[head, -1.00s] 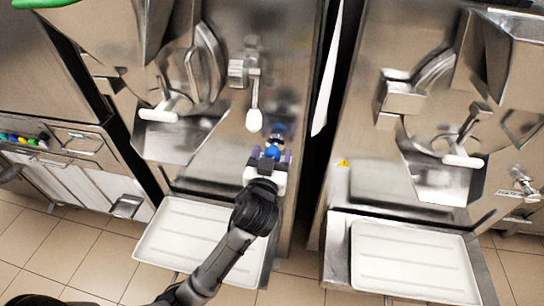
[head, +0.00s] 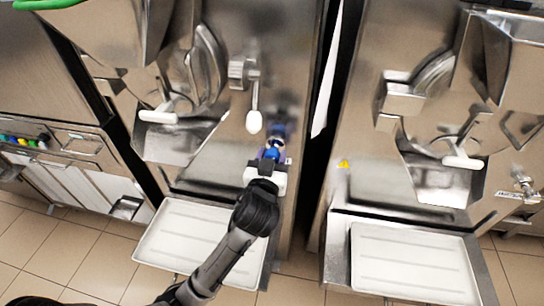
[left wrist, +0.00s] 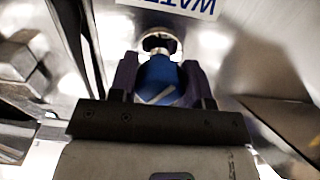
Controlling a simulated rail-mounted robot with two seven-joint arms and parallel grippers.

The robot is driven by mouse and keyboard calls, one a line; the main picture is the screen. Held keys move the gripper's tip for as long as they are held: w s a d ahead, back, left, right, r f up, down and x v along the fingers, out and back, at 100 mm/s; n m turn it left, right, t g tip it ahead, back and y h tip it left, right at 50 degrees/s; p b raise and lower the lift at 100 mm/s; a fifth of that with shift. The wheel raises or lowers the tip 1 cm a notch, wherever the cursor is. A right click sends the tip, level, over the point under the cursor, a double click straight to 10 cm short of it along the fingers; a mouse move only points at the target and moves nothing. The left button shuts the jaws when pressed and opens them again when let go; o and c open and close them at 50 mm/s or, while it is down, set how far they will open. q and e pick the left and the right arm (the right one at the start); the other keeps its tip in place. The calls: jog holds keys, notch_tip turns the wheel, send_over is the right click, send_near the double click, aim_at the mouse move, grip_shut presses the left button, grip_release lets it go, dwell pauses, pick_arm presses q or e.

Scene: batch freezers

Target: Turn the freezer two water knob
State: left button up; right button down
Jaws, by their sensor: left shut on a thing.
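The blue water knob (left wrist: 162,80) sits on a metal fitting on the front panel of the left freezer (head: 290,60). A label reading WATER, upside down and partly cut off, is beside it in the left wrist view (left wrist: 185,5). My left gripper (head: 272,152) reaches up to the panel from below. In the left wrist view its fingers (left wrist: 160,78) stand on both sides of the blue knob, shut on it. In the head view the gripper partly hides the knob. My right gripper is in neither view.
A lever with a white handle (head: 254,121) hangs just above left of the gripper. A white tray (head: 150,262) lies below. A second freezer (head: 345,200) with its own tray (head: 362,290) stands on the right, past a dark gap.

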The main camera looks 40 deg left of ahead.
pick_arm(q)
jog(key=shift+r+m+p, duration=0.15)
jog(key=shift+m+p, duration=0.15)
jog(key=shift+p, duration=0.2)
jog(key=m+p, duration=0.8)
jog(key=p, duration=0.2)
jog(key=shift+r, duration=0.1)
jog(key=m+p, duration=0.2)
jog(key=shift+m+p, duration=0.7)
jog(key=shift+m, duration=0.2)
jog(key=shift+f, duration=0.2)
jog(key=o, duration=0.9)
jog(key=shift+s, duration=0.1)
